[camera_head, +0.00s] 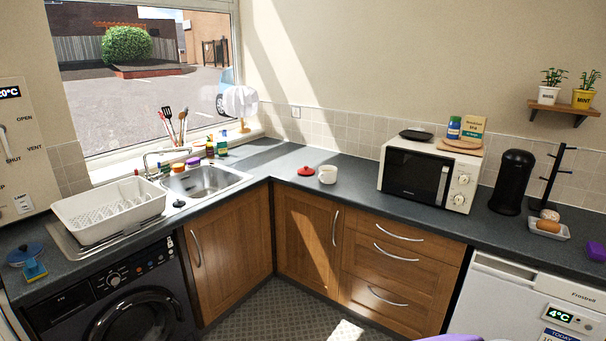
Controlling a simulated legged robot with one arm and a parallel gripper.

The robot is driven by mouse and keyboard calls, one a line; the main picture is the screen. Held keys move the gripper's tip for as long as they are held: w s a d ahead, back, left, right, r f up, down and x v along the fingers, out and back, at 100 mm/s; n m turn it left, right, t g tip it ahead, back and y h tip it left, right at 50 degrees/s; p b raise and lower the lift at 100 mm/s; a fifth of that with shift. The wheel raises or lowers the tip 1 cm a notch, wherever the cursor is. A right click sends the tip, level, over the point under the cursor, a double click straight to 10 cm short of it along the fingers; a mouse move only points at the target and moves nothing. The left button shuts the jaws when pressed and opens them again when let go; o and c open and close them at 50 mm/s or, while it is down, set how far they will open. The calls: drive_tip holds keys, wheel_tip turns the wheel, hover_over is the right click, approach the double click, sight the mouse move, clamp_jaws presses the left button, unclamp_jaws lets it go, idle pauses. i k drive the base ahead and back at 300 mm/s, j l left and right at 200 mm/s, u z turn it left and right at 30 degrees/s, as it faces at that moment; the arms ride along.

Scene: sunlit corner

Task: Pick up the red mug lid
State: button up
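The red mug lid (305,171) lies on the dark countertop (285,164) near the inner corner, in sunlight. It is small and round and appears to have a knob on top. A white mug (327,175) stands upright just to its right. I cannot tell whether the two touch. My gripper is not in view.
A steel sink (205,180) and a white dish rack (108,209) are left of the lid. A microwave (428,176) stands to its right, then a black cylindrical appliance (511,182).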

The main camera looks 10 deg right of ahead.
sight(305, 170)
drive_tip(key=i+z, duration=0.4)
drive_tip(key=i+j+z, duration=0.15)
drive_tip(key=z, duration=0.3)
drive_tip(key=i+j+z, duration=0.4)
drive_tip(key=i+j, duration=2.25)
